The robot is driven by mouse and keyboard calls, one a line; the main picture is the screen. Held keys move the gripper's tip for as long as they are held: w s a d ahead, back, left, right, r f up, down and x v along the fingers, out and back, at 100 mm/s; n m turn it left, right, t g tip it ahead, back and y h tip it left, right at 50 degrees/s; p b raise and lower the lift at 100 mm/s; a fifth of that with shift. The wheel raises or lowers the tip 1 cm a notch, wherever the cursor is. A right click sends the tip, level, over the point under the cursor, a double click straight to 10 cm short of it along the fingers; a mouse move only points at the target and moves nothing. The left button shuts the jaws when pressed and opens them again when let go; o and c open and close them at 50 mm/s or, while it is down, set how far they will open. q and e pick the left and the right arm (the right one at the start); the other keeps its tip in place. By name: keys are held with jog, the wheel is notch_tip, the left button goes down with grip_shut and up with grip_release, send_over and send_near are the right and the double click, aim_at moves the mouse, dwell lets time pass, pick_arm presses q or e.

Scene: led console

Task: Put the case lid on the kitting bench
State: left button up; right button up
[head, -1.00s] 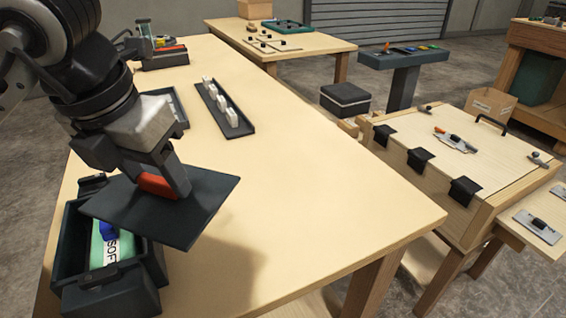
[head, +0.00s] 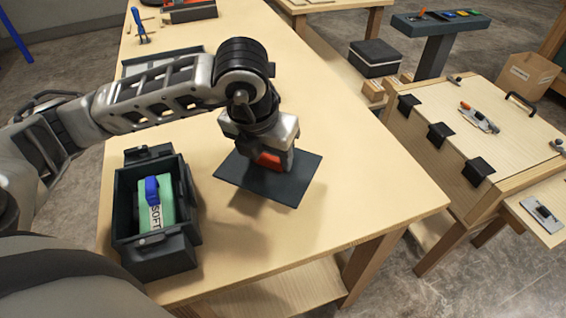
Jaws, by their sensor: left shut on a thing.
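The case lid (head: 290,187) is a thin, dark, flat panel in the head view. My left gripper (head: 270,161) is shut on it from above and holds it roughly level over the right part of the pale wooden bench (head: 370,195). A shadow falls on the bench below the lid, so it looks a little above the surface. The open dark case (head: 165,258) stands on the bench to the left of the lid. A green block marked SOFT (head: 166,216) with a blue part lies inside. My right gripper is not in view.
A dark tray (head: 160,62) lies on the bench behind my left arm. A wooden stand with black brackets (head: 440,135) is at the right, apart from the bench. The bench top right of the lid is clear to its edge.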

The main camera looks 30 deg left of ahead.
aim_at(276, 161)
pick_arm(q)
jog(key=w+f, duration=0.1)
jog(key=d+f, duration=0.1)
jog(key=w+f, duration=0.1)
jog(key=shift+w+d+f, duration=0.25)
jog(key=shift+w, duration=0.05)
jog(key=shift+s+p+x, duration=0.15)
jog(key=shift+p+x, duration=0.15)
jog(key=shift+x, duration=0.5)
jog(key=shift+s+p+x, duration=0.2)
jog(key=shift+p+x, duration=0.1)
jog(key=shift+x, duration=0.5)
jog(key=shift+f, duration=0.2)
jog(key=o, duration=1)
jog(key=b+v, duration=0.1)
jog(key=v, duration=0.9)
jog(key=shift+r, duration=0.45)
jog(key=shift+s+r, duration=0.2)
jog(key=shift+r, duration=0.5)
jog(key=shift+d, duration=0.1)
